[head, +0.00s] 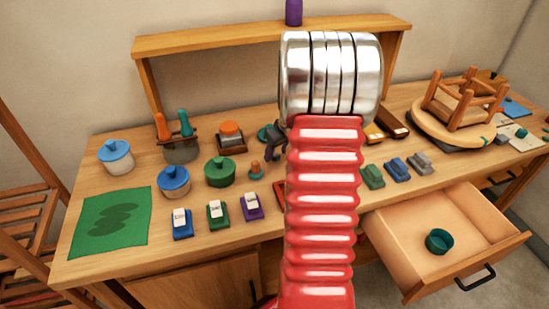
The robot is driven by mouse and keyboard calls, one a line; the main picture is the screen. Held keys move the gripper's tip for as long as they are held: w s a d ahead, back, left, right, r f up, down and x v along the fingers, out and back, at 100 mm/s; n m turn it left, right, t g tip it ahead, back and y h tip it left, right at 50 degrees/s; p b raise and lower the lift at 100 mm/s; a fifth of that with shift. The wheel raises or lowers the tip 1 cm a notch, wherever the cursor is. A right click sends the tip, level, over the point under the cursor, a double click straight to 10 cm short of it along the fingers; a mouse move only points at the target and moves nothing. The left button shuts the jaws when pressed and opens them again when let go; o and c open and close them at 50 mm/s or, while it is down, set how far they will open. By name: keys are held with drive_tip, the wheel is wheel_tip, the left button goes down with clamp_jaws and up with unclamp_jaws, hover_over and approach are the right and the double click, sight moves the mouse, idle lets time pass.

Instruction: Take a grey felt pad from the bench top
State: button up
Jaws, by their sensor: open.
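I cannot pick out the grey felt pad for certain on the bench top (120,262). A small grey block (421,162) lies right of centre, beside a blue block (397,169) and a green block (372,176). Small dark pieces (503,139) lie near a pale sheet (527,140) at the far right, too small to identify. My red ribbed arm with silver rings rises through the middle and hides part of the bench. My gripper cannot be made out.
An upturned wooden stool (464,98) stands at the right. An open drawer (400,255) juts out below, with a teal cup (439,241) inside. Lidded pots (116,157), a green mat (112,222) and small labelled blocks (217,213) occupy the left. A raised shelf (215,38) spans the back.

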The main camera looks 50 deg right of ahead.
drive_tip(key=shift+w+f, duration=0.15)
drive_tip(key=shift+f, duration=0.2)
drive_tip(key=shift+c, duration=0.2)
drive_tip(key=c, duration=1.1)
